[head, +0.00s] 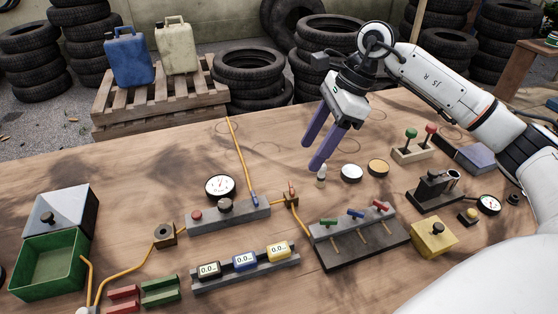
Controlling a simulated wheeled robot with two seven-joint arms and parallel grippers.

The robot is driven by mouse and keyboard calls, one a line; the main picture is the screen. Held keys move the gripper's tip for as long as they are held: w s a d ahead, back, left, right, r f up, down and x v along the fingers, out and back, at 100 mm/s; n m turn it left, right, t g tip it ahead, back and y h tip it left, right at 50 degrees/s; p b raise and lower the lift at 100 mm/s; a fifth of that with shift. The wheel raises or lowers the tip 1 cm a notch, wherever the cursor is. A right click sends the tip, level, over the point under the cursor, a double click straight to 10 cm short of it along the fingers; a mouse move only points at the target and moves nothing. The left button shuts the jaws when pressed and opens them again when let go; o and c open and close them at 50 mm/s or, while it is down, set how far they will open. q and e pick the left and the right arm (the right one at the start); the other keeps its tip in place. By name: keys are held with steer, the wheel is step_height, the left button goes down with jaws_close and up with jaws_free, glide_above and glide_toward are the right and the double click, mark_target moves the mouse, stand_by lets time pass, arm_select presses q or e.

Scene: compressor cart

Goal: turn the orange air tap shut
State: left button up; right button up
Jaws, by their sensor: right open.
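What looks like the orange air tap (291,198) is a small brass-coloured fitting on the yellow hose in the middle of the wooden table. Its small orange-red lever stands roughly upright. My right gripper (312,154) has purple fingers pointing down and to the left. It is open and empty, above the table, up and to the right of the tap and apart from it. My left gripper is not in view.
A grey block with a knob and red button (230,214) stands left of the tap. A rack with red, blue and green levers (356,236) stands at its lower right.

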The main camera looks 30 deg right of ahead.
mark_target(292, 187)
steer(key=x, duration=0.6)
steer(key=p+x, duration=0.1)
steer(key=x, duration=0.2)
steer(key=shift+s+a, duration=0.1)
steer(key=shift+s, duration=0.25)
steer(key=shift+w+a+f, duration=0.1)
steer(key=shift+w+f, duration=0.05)
steer(key=shift+f, duration=0.3)
steer(key=c, duration=1.1)
